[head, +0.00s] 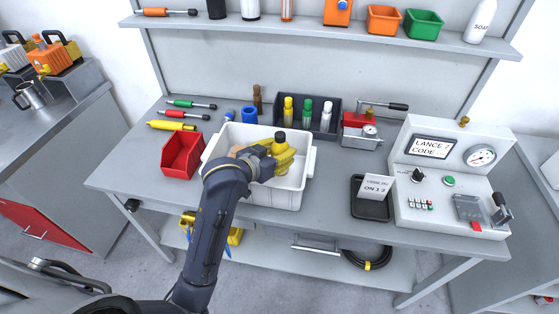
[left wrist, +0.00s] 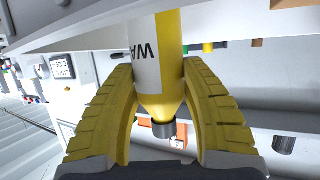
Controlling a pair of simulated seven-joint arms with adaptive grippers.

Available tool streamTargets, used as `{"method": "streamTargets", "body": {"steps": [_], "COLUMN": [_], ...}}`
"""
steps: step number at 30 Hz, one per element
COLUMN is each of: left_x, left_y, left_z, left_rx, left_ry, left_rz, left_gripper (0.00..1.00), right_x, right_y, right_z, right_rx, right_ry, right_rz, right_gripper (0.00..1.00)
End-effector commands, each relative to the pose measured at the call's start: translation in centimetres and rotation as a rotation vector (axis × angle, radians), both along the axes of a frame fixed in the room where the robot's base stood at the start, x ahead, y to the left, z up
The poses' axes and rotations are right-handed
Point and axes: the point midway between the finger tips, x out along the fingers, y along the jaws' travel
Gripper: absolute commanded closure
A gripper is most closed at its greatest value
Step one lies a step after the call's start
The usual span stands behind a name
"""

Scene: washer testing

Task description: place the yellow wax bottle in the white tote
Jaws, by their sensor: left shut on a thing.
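The yellow wax bottle (left wrist: 172,60) has a white label with the letters "WA" and a dark cap. It is between the yellow fingers of my left gripper (left wrist: 160,88), which is shut on it. In the head view, the dark cap (head: 280,137) points up above my left gripper (head: 277,155). The gripper and bottle are over the opening of the white tote (head: 292,192) on the workbench. The gripper and arm hide most of the bottle, so I cannot tell if it touches the tote's floor. My right gripper is not in view.
A red bin (head: 181,157) stands left of the tote. A dark caddy (head: 315,107) with small bottles is behind it. A black tray (head: 372,207) with a note and a test panel (head: 445,180) are at the right. A shelf (head: 330,35) runs above.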

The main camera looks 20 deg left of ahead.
Motion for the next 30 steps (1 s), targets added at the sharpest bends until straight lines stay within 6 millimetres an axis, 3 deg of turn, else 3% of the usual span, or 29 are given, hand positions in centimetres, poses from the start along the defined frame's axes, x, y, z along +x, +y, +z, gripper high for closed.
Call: {"method": "streamTargets", "body": {"steps": [12, 30], "left_x": [0.0, 0.0], "left_y": [0.0, 0.0], "left_z": [-3.7, -4.5], "left_rx": [-0.001, 0.001], "left_ry": [0.0, 0.0], "left_rz": [0.0, 0.001], "left_gripper": [0.98, 0.98], "right_x": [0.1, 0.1], "right_y": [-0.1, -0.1], "right_z": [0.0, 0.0], "right_rx": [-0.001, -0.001], "right_ry": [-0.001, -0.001], "right_rz": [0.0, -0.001], "right_gripper": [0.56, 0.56]}}
